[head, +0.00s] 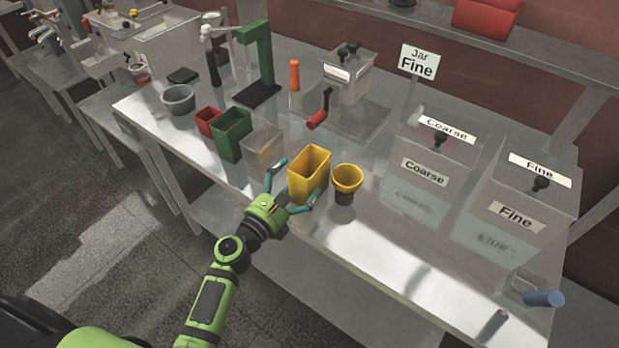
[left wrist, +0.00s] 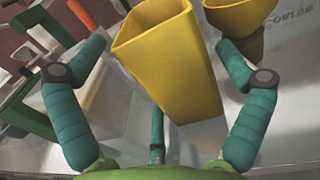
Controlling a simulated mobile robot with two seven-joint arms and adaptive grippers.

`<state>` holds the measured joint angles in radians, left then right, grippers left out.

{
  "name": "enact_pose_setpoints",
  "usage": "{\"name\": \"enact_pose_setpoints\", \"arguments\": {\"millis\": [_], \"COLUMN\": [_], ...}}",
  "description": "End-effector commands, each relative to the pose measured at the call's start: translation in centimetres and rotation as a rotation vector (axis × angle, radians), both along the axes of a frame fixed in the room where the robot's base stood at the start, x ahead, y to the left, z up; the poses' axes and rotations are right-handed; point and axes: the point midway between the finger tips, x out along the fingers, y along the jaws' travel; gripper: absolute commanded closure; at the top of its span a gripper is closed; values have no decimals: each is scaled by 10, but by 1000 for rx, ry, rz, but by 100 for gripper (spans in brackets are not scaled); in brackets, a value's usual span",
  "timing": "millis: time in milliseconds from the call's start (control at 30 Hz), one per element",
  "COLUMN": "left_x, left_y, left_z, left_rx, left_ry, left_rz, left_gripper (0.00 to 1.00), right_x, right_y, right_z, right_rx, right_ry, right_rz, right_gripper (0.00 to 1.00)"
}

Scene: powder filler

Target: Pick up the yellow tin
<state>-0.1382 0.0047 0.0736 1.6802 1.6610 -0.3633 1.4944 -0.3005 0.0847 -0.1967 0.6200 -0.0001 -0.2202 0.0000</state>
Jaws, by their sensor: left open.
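The yellow tin (head: 306,178) is an open-topped, tapered rectangular box standing upright near the front edge of the metal table. My left gripper (head: 292,186) is open at the tin, with one teal finger on its left side and one by its front right. In the left wrist view the tin (left wrist: 172,75) stands between the spread fingers (left wrist: 165,85), with gaps visible on both sides. I cannot tell whether any finger touches it. My right gripper does not show.
A yellow-rimmed brown cup (head: 346,181) stands just right of the tin. A clear box (head: 263,146), a green tin (head: 232,134) and a red tin (head: 207,121) stand to its left. Bins marked Coarse (head: 425,172) and Fine (head: 516,215) stand at right.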

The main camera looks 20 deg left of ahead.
Motion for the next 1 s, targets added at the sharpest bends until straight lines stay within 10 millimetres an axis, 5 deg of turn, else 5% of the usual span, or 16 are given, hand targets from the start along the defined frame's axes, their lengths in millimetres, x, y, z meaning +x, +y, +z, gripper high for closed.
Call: {"name": "enact_pose_setpoints", "arguments": {"millis": [267, 567, 700, 1000], "left_x": [37, 42, 42, 41], "left_y": [-12, -14, -14, -13], "left_z": [-2, -3, -3, -3], "left_rx": [2, 4, 4, 4], "left_ry": [-2, 0, 0, -1], "left_rz": [-2, -3, -3, -3], "left_gripper": [0, 0, 50, 51], "right_x": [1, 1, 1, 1], "right_y": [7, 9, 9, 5], "right_z": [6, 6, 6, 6], "right_rx": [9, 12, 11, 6], "right_ry": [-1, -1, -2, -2], "right_rz": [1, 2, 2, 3], "right_gripper": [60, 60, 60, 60]}}
